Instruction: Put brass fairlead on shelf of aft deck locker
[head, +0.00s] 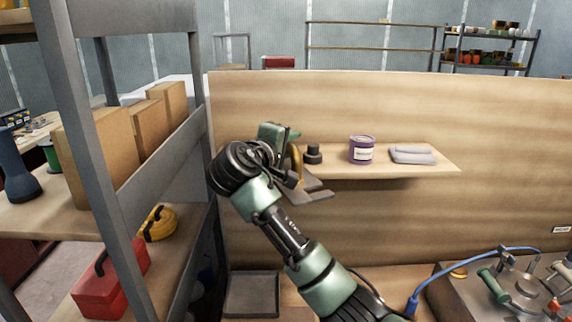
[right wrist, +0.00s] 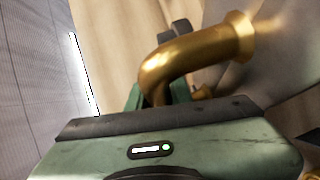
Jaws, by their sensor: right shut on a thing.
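My right gripper (head: 292,163) is at the left end of a wooden shelf (head: 436,167) fixed to a pale wooden panel. It is shut on the brass fairlead (right wrist: 198,58), a curved, pipe-like brass piece with a flared end. In the head view only a thin strip of the fairlead (head: 296,158) shows, partly hidden by my gripper and wrist. I cannot tell whether the fairlead touches the shelf. My left gripper is not in view.
On the shelf stand a small black fitting (head: 314,154), a purple can (head: 361,150) and a folded grey cloth (head: 412,155). A grey rack (head: 190,140) with boxes stands at left. A dark tray (head: 252,295) and a blue hose (head: 450,262) lie below.

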